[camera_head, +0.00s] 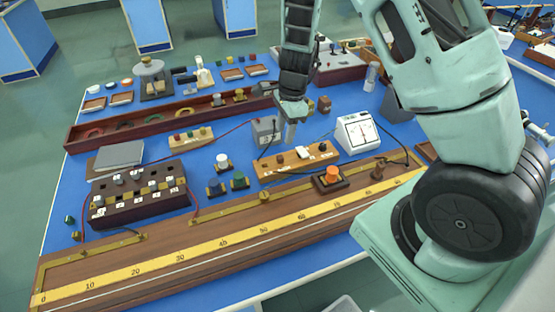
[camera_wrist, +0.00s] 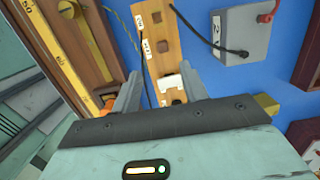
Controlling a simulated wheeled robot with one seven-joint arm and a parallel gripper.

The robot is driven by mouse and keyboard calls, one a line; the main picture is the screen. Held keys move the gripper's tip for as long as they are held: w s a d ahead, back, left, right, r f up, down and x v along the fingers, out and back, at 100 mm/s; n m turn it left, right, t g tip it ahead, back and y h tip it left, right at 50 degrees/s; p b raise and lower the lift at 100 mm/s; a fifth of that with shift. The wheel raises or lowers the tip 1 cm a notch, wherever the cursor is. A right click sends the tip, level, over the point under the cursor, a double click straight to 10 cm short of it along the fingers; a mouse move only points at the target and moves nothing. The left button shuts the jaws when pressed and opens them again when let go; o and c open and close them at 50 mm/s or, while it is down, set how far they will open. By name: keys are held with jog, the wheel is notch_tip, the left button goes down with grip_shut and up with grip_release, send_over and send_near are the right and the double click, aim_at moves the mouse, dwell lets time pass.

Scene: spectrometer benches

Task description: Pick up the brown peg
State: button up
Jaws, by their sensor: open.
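A wooden strip (camera_head: 268,175) lies mid-bench with small brown and white pieces on it. One brown peg-like piece (camera_head: 280,159) stands left of a white piece (camera_head: 302,152). In the wrist view two square brown pieces (camera_wrist: 159,46) show on the strip, beyond the white piece (camera_wrist: 172,82). I cannot tell for sure which is the task's brown peg. My gripper (camera_head: 290,140) is over the strip's far side, pointing down. In the wrist view my gripper (camera_wrist: 160,85) is open, its fingers on either side of the strip's near part and the white piece. The strip beneath the palm is hidden.
A grey box (camera_head: 267,130) with leads stands just behind the strip. A white meter (camera_head: 355,131) is to its right. An orange knob (camera_head: 332,174) and a long wooden ruler board (camera_head: 150,265) lie in front. A dark peg box (camera_head: 137,197) is at left.

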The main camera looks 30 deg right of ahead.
aim_at(280, 156)
jog(key=f, duration=0.6)
jog(key=a+f+p, duration=0.1)
jog(key=f, duration=0.3)
jog(key=shift+w, duration=0.4)
grip_shut()
